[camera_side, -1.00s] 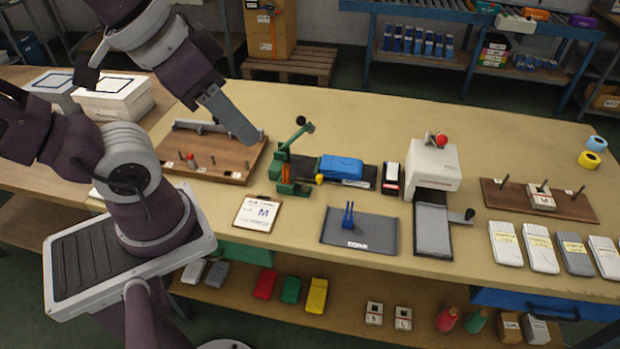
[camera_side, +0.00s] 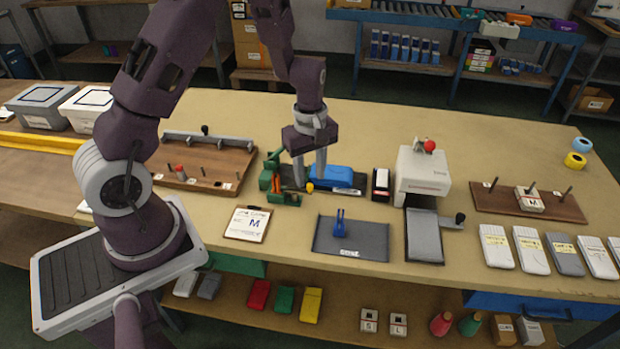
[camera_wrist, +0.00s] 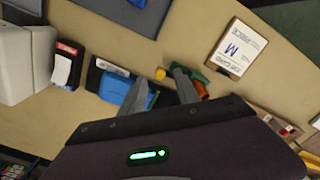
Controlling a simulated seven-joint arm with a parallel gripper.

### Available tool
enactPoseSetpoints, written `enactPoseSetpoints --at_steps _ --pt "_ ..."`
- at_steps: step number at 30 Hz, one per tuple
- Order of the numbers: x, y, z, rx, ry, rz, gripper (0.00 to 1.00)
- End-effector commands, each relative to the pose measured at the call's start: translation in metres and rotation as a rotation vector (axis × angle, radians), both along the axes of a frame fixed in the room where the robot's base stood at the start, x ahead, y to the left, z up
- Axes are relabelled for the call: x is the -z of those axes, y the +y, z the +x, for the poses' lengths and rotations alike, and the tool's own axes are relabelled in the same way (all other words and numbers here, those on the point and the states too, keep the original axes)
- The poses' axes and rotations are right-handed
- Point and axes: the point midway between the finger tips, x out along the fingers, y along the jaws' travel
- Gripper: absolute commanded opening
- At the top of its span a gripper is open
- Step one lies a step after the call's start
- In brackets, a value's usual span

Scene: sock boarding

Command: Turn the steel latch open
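A green clamp (camera_side: 272,176) stands on the table left of a blue block (camera_side: 340,174) on a dark base. A small yellow knob (camera_side: 310,187) sits between them; it also shows in the wrist view (camera_wrist: 160,73). I take it for the end of the steel latch, but the latch's own bar is too small and covered to make out. My gripper (camera_side: 310,181) points down, open, its two steel fingers either side of the yellow knob in both views. I cannot tell if they touch it. The clamp's black-tipped lever is not visible.
A wooden pegboard (camera_side: 210,165) lies to the left, and a clipboard card (camera_side: 248,224) in front. A black mat with a blue stand (camera_side: 340,222) is in front right. A black-and-white box (camera_side: 381,184) and a white press (camera_side: 424,172) stand to the right.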

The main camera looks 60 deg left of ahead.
Motion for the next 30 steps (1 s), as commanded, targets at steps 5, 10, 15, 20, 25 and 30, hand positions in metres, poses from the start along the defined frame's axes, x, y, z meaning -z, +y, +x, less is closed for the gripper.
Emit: enactPoseSetpoints --at_steps 5,10,15,20,25,30 --pt "0.020 0.000 -0.001 0.002 0.002 -0.001 0.38" --pt "0.022 0.000 0.000 0.003 0.000 0.000 0.38" --pt "0.022 0.000 0.000 0.004 0.000 -0.001 0.20" --pt "0.022 0.000 0.000 0.004 0.000 -0.001 0.00" --pt "0.021 -0.001 0.000 0.006 0.000 -0.001 0.00" --pt "0.021 -0.001 -0.001 0.038 0.000 -0.001 0.00"
